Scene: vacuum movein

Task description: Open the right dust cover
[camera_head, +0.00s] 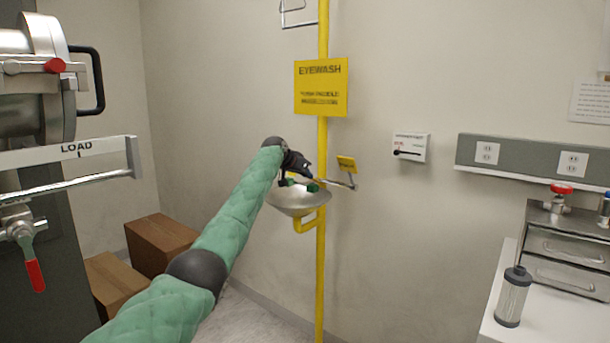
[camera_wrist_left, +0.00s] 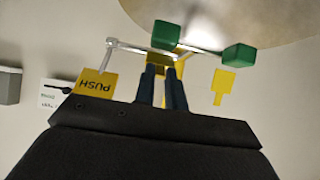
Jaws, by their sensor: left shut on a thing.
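Two green dust covers sit on the eyewash nozzles over the steel bowl (camera_head: 285,201). The right dust cover (camera_head: 313,187) also shows in the left wrist view (camera_wrist_left: 166,34), which is upside down. The left dust cover (camera_head: 287,182) shows there further right (camera_wrist_left: 238,53). My left gripper (camera_head: 304,171) reaches in over the bowl. Its dark fingers (camera_wrist_left: 164,70) are nearly together, with a yellow part by the right cover between their tips; the exact contact is hard to see. The right gripper is not in view.
The yellow pipe (camera_head: 322,130) stands behind the bowl, with the EYEWASH sign (camera_head: 320,88) above. The push paddle (camera_head: 346,164) sticks out at the bowl's right, also in the left wrist view (camera_wrist_left: 97,84). A white counter (camera_head: 545,320) is at right.

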